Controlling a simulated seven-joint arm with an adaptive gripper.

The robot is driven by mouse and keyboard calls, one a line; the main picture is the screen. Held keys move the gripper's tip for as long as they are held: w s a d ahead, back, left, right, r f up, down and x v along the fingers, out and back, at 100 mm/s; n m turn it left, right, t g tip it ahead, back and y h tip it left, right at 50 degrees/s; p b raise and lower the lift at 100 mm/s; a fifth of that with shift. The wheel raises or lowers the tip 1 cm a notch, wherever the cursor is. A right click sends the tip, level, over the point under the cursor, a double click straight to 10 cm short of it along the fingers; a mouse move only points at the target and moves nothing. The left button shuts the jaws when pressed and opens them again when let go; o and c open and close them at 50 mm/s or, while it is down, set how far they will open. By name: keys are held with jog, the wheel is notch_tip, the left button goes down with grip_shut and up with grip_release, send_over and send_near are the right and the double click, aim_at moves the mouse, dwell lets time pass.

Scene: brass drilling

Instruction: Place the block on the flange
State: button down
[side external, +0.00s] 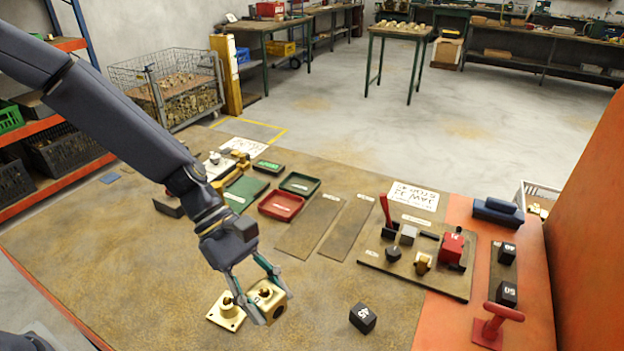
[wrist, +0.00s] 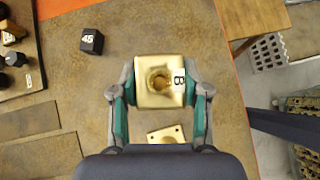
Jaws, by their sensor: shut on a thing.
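My gripper (side external: 262,302) is shut on a brass block (side external: 268,296) with a round hole in its top. In the wrist view the block (wrist: 159,72) sits between the two fingers of my gripper (wrist: 159,92), with a letter B label on its right side. The brass flange (side external: 227,311), a square plate with a raised boss, lies on the bench just left of the block in the side view. In the wrist view only part of the flange (wrist: 166,135) shows below the block. I cannot tell how high the block is above the bench.
A black block marked 45 (side external: 363,318) stands on the bench to the right. A fixture board (side external: 415,282) with a red-handled clamp and small parts is further right. Red (side external: 282,206) and green (side external: 300,184) trays lie behind. The bench front is clear.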

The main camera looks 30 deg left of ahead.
jog(key=n+t, duration=0.2)
send_over(227, 301)
notch_tip(227, 301, down, 3)
jog(key=shift+f, duration=2.4)
jog(key=shift+f, duration=0.15)
jog(key=c, duration=0.6)
grip_release()
jog(key=shift+o, duration=0.2)
